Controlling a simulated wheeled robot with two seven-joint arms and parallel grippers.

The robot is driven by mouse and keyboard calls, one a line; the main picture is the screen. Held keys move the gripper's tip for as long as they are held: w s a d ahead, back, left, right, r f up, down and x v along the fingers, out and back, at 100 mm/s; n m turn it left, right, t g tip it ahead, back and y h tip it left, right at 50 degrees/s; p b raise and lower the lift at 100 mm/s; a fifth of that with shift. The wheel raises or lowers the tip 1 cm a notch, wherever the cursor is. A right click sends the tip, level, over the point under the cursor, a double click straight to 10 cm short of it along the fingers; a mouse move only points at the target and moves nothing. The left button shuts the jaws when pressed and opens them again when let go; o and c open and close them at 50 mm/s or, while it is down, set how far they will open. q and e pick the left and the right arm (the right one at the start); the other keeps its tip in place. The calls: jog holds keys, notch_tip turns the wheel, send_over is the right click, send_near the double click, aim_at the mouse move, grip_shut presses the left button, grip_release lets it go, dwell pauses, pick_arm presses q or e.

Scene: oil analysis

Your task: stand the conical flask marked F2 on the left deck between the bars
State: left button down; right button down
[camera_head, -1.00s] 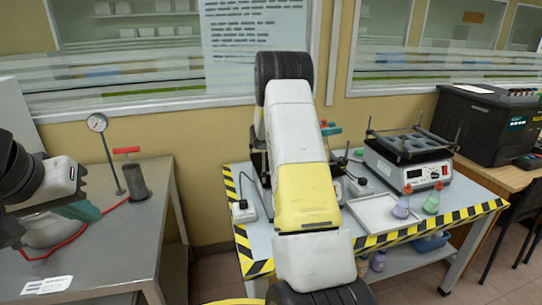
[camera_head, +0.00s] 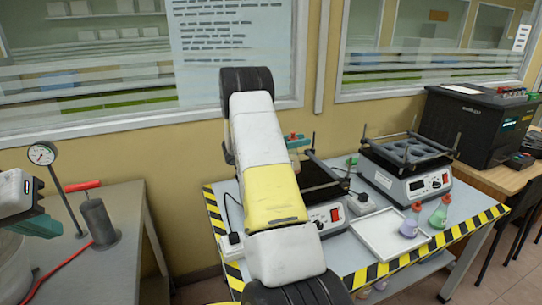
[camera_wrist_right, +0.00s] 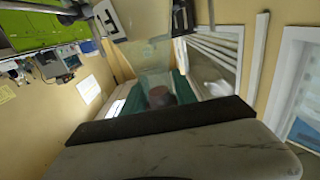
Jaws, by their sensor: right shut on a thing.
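My right gripper (camera_wrist_right: 160,100) shows two teal fingers in the right wrist view, shut on a clear glass flask (camera_wrist_right: 152,78) with a dark reddish end between them. Its marking is not readable there. In the head view my right arm hides most of this gripper; a bit of teal and red (camera_head: 297,141) shows past the arm, by the left shaker. The left shaker's dark deck (camera_head: 322,182) with upright bars is partly covered by my arm. My left gripper (camera_head: 38,224) is at the left edge, over the grey bench, with its fingertips unclear.
A right shaker (camera_head: 408,165) with bars stands on the striped table. A white tray (camera_head: 378,238) in front of it has a purple flask (camera_head: 409,228) and a green flask (camera_head: 438,217) at its right side. A gauge (camera_head: 42,153) and grey cylinder (camera_head: 98,222) stand on the left bench.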

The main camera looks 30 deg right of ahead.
aim_at(292, 155)
jog(key=shift+f, duration=2.45)
jog(key=c, duration=1)
grip_release()
jog(key=shift+o, duration=0.2)
